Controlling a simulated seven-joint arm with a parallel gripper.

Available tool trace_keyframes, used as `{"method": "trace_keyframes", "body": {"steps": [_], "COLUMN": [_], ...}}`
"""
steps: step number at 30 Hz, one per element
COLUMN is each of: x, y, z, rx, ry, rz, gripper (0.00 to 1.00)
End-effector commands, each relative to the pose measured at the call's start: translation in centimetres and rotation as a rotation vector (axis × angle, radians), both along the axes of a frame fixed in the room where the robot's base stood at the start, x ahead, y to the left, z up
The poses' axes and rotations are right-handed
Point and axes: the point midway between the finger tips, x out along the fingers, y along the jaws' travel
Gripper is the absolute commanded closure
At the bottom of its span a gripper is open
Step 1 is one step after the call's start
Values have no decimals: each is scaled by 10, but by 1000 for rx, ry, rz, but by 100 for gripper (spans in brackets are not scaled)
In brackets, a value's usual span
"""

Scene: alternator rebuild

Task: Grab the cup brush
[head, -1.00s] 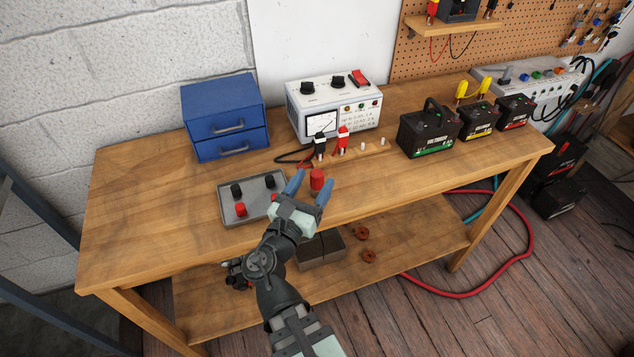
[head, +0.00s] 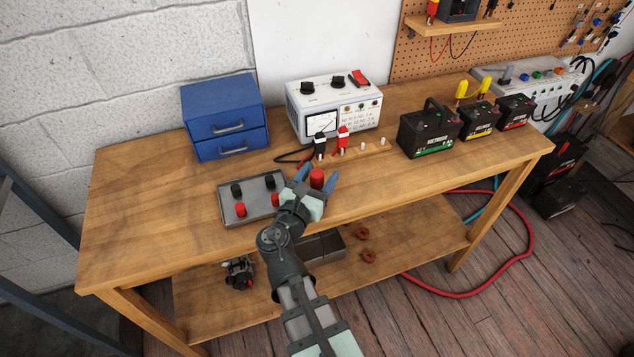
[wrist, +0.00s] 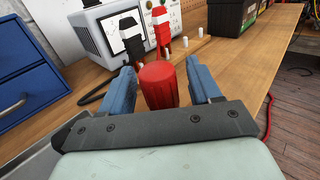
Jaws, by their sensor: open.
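A red, ribbed, cup-shaped piece (head: 317,178) stands upright on the bench, right of the grey tray. I take it to be the cup brush, though no bristles show. My gripper (head: 318,175) is open, with its blue fingers on either side of the piece. In the wrist view the red piece (wrist: 158,86) stands between the fingertips of my gripper (wrist: 160,68), with a small gap seeming to show on each side. Its lower part is hidden behind the gripper's dark front plate.
The grey tray (head: 226,206) holds several black and red knobs close left of my gripper. Behind are a white meter box (head: 345,97) with black and red clamps, and a blue drawer cabinet (head: 225,115). Batteries (head: 430,130) stand at right. The bench's front left is clear.

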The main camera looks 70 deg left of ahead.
Motion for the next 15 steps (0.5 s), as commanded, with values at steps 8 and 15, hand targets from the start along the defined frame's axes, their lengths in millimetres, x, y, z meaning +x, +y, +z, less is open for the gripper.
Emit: {"method": "trace_keyframes", "body": {"steps": [8,15], "x": [8,8], "y": [7,7], "z": [0,0], "rx": [0,0], "ry": [0,0], "rz": [-1,-1], "gripper": [37,54]}}
